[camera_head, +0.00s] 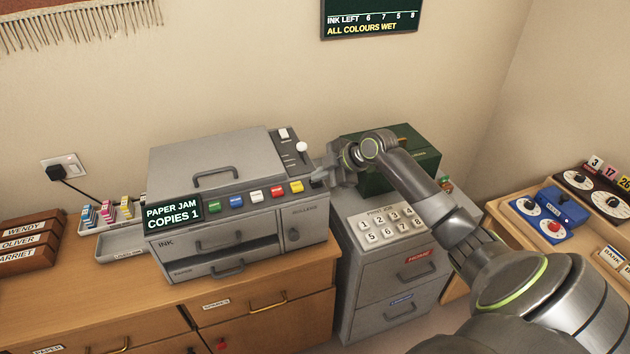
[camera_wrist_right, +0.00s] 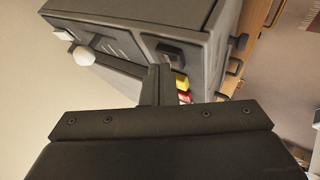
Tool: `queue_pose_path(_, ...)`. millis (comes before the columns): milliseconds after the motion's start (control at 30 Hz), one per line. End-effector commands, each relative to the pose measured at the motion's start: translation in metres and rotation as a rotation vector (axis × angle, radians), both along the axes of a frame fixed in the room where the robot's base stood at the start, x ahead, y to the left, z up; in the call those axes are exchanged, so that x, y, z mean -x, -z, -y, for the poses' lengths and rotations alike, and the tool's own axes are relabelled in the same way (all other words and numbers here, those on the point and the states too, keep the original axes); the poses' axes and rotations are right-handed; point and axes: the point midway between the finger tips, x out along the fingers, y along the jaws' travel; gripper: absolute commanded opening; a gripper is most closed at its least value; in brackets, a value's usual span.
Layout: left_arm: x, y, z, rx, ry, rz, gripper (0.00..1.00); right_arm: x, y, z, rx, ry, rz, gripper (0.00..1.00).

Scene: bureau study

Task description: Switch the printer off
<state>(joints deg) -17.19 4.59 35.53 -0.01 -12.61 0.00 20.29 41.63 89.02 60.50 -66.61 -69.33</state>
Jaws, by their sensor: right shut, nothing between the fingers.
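The grey printer (camera_head: 180,165) stands on a wooden desk, its lit display (camera_head: 172,213) reading "PAPER JAM COPIES 1". A row of coloured buttons runs along its front, with a yellow button (camera_head: 296,187) at the right end. A white switch (camera_head: 284,133) and a lever with a white knob (camera_head: 301,147) are on its top right; the knob also shows in the right wrist view (camera_wrist_right: 84,56). My right gripper (camera_head: 322,175) is shut and empty at the printer's right end, near the yellow button. Whether it touches the printer is unclear. My left gripper is out of view.
A grey cabinet (camera_head: 350,285) with a numbered keypad (camera_head: 388,224) and a green box (camera_head: 410,150) stand right of the printer. A tray of ink cartridges (camera_head: 115,225) is at its left. A black plug (camera_head: 57,172) sits in the wall socket.

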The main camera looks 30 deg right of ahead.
Motion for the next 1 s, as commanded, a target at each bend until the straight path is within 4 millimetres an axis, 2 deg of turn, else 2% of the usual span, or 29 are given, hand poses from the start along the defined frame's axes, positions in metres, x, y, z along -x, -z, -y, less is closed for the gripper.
queue_pose_path(167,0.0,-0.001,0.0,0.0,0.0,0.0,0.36,0.0,0.0,0.0,0.0,0.001,-0.002,0.0)
queue_pose_path(500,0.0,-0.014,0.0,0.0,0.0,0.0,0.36,0.0,-0.017,0.0,0.001,0.0,-0.001,0.0)
queue_pose_path(867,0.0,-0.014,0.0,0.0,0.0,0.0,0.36,0.0,-0.018,0.0,0.0,-0.001,-0.001,0.0)
queue_pose_path(1000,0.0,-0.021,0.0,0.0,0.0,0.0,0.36,0.0,-0.027,0.0,0.0,0.0,0.0,0.0)
